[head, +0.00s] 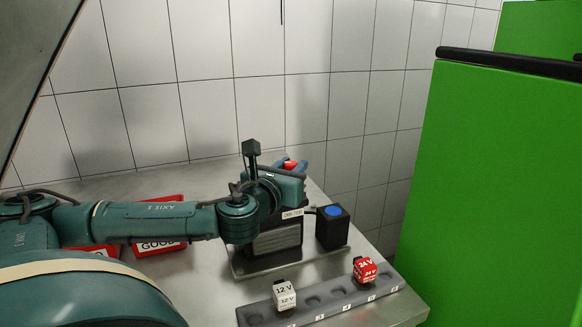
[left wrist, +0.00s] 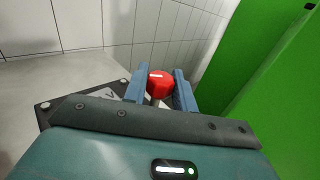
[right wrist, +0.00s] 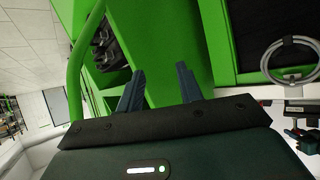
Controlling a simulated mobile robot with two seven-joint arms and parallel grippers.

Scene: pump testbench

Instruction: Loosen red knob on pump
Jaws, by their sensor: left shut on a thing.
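The red knob (head: 289,164) sits at the top back of the pump (head: 275,241), a dark ribbed block with a small white label. My left gripper (head: 292,168) reaches over the pump from the left and is shut on the knob. In the left wrist view the red knob (left wrist: 160,82) lies between the two blue fingers of the left gripper (left wrist: 161,88). My arm hides the upper part of the pump in the head view. My right gripper (right wrist: 160,85) shows only in the right wrist view, its fingers apart with nothing between them, away from the pump.
A black box with a blue button (head: 333,212) stands right of the pump. A grey numbered tray (head: 325,306) in front holds a white 12 V block (head: 285,293) and a red 24 V block (head: 364,270). Red GOOD trays (head: 158,244) lie left. A green cabinet (head: 490,190) borders the right.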

